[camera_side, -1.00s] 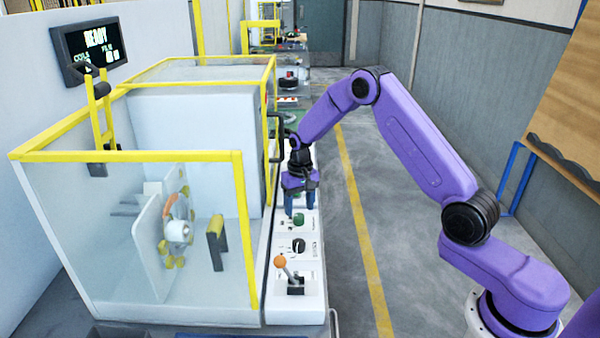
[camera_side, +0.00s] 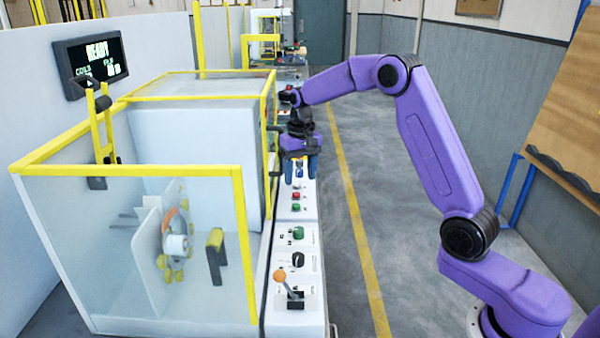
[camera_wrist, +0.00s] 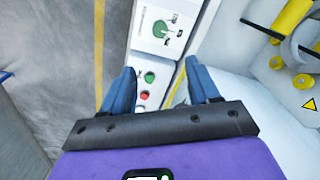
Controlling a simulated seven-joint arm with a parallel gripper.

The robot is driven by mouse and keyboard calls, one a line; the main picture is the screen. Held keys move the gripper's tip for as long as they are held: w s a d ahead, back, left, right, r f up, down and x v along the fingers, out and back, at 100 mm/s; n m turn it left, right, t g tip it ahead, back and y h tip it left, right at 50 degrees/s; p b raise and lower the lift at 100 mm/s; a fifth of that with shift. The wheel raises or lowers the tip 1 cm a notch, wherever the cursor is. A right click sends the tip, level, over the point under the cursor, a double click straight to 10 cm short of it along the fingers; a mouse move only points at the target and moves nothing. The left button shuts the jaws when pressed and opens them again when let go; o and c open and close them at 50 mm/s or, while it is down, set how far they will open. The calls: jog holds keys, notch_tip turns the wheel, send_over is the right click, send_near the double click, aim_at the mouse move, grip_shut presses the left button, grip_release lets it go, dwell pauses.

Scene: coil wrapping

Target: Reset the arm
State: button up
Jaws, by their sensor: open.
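My gripper (camera_side: 300,170) points down above the white control panel (camera_side: 313,262) beside the machine. Its two blue fingers stand apart with nothing between them. In the wrist view my gripper (camera_wrist: 165,92) is open too, with a green button (camera_wrist: 150,77) and a red button (camera_wrist: 144,95) of the panel visible between the fingers. My purple arm reaches in from the right in the side view.
A wrapping machine with a yellow-framed clear guard (camera_side: 130,170) stands left of the panel. An orange-knobbed lever (camera_side: 281,275), a black knob (camera_side: 298,259) and a green knob (camera_side: 298,233) sit on the panel. A display (camera_side: 90,58) reads READY. The floor (camera_side: 370,190) is clear.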

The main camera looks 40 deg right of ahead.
jog(key=s+a+r+n, duration=0.3)
jog(key=s+a+n, duration=0.4)
jog(key=s+a, duration=0.75)
jog(key=s+d+n, duration=0.2)
jog(key=s+n, duration=0.2)
jog(key=s, duration=0.9)
jog(key=s+d+f+n, duration=0.1)
jog(key=s+d+n, duration=0.2)
jog(key=s, duration=1)
jog(key=shift+f+n, duration=0.25)
jog(key=shift+n, duration=0.85)
